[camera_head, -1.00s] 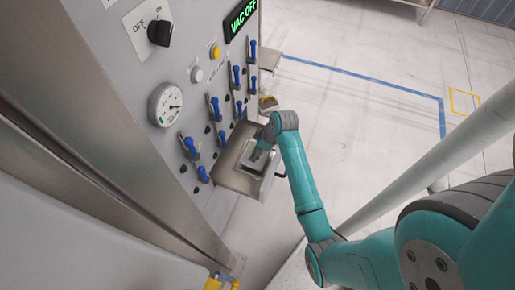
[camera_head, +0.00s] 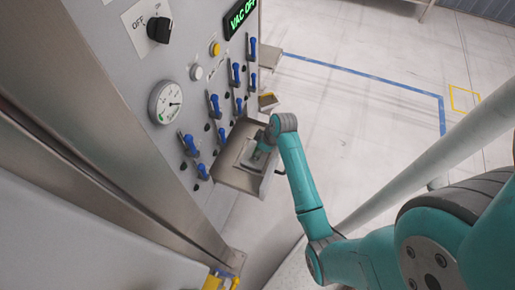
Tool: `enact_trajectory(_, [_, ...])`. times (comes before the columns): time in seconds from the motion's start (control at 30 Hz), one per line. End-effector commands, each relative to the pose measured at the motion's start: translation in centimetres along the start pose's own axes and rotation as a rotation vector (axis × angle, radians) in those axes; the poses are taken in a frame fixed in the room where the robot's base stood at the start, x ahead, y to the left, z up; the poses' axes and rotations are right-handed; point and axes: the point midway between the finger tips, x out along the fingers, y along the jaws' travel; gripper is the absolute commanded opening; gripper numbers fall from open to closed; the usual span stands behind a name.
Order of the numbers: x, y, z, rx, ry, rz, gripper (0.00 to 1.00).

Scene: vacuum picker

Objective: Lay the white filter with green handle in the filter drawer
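The filter drawer (camera_head: 235,183) is an open metal tray standing out from the front of the grey machine. My gripper (camera_head: 257,158) is low inside the drawer, near its right side, with my teal arm reaching in from the right. A pale grey flat piece (camera_head: 246,157) shows beside and beneath my gripper; it may be the white filter, but it is too small to be sure. I cannot make out the green handle apart from my teal wrist. My fingers are too small and partly hidden to tell whether they are open or shut.
The machine panel (camera_head: 120,75) rises at the left with blue valve levers (camera_head: 215,106), a round gauge (camera_head: 166,103), a black switch (camera_head: 159,30) and a display (camera_head: 240,17) reading VAC OFF. A small metal ledge (camera_head: 268,58) juts out beyond.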

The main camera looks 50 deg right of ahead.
Motion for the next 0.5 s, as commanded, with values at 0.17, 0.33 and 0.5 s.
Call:
enact_trajectory(0.17, [0.08,0.01,0.03,0.000,0.000,0.001,0.40])
enact_trajectory(0.33, [0.07,0.01,0.03,0.000,0.000,0.000,0.97])
enact_trajectory(0.5, [0.07,0.00,0.03,0.000,0.000,0.000,1.00])
